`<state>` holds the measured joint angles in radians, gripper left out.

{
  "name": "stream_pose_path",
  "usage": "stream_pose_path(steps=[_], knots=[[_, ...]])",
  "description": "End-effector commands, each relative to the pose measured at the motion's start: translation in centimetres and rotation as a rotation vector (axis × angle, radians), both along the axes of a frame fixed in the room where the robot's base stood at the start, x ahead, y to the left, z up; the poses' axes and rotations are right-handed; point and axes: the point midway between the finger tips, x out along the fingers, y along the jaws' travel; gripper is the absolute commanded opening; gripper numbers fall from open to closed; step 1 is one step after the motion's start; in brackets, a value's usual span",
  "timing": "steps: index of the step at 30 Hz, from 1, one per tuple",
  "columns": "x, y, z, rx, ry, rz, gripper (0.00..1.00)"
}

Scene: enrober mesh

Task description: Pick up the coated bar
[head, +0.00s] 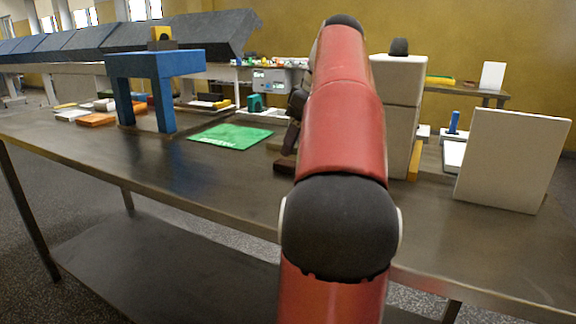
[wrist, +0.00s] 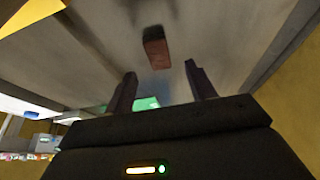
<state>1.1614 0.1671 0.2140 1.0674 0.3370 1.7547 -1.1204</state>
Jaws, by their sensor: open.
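The coated bar is a dark brown block. In the wrist view the bar (wrist: 157,48) lies on the grey surface, beyond the gap between my fingertips and clear of them. In the head view a brown block (head: 284,164), seemingly the same bar, shows on the table just left of my red arm, partly hidden. My gripper (wrist: 160,69) is open with nothing between its two dark fingers. In the head view its dark end (head: 291,137) is mostly behind my arm, above the brown block.
A green mat (head: 231,136) lies left of the bar. A blue arch (head: 155,63) stands further left, near several flat bars (head: 96,120). A beige block tower (head: 397,110) stands close right of my arm, with a white panel (head: 512,160) beyond. The table's front left is clear.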

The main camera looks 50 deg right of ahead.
Motion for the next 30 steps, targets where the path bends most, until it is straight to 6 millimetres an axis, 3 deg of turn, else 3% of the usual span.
stream_pose_path(steps=[9, 18, 27, 30], knots=[[1.7, 0.3, -4.2, 0.001, 0.002, 0.001, 0.55], [1.9, 0.3, -4.5, 0.0, 0.001, 0.0, 0.55], [1.9, 0.3, -4.5, 0.0, 0.001, 0.0, 0.17], [1.9, 0.3, -4.5, 0.0, 0.001, 0.0, 0.17]])
